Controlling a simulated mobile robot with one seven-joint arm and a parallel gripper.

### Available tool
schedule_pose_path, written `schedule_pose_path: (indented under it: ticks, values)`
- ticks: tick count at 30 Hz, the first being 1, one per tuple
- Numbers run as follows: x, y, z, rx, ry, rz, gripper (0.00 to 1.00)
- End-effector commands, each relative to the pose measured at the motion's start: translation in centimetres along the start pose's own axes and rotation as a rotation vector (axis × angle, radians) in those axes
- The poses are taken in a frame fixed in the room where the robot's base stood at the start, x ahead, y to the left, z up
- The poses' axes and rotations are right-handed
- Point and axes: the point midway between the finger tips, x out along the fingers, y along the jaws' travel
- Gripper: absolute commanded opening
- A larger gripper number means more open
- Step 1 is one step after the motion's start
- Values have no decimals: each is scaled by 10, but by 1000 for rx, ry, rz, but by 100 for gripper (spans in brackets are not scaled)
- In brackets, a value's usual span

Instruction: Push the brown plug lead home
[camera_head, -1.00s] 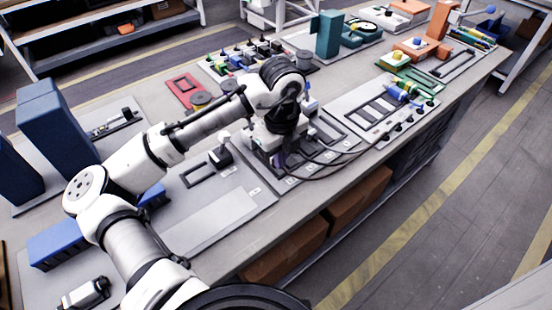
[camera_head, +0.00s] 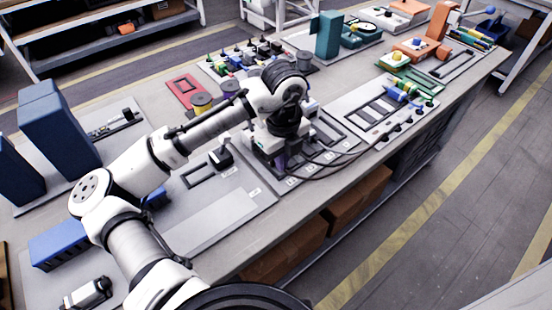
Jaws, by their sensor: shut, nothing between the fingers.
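The leads look dark brown to purplish, and I cannot tell which is the brown one. My gripper (camera_head: 279,163) points down at the numbered front panel (camera_head: 318,171), at the left ends of the leads. Its fingers are small and partly hidden by my wrist. They are shut with nothing between them. Whether they touch a plug, and how deep any plug sits, cannot be seen.
The board on the right (camera_head: 352,112) carries dark slots and a blue part (camera_head: 396,93). A small black block (camera_head: 220,157) stands left of my gripper. The bench's front edge is close.

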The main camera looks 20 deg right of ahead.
Motion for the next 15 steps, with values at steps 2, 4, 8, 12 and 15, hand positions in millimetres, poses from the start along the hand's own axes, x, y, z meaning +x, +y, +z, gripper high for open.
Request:
schedule_pose_path:
  ticks: [2, 4, 8, 12, 15]
  values:
    - [-3, 0, 0, 0, 0, -1, 0]
    - [-8, 0, 0, 0, 0, -1, 0]
    - [-21, 0, 0, 0, 1, -1, 0]
    - [-36, 0, 0, 0, 0, 0, 0]
    - [-46, 0, 0, 0, 0, -1, 0]
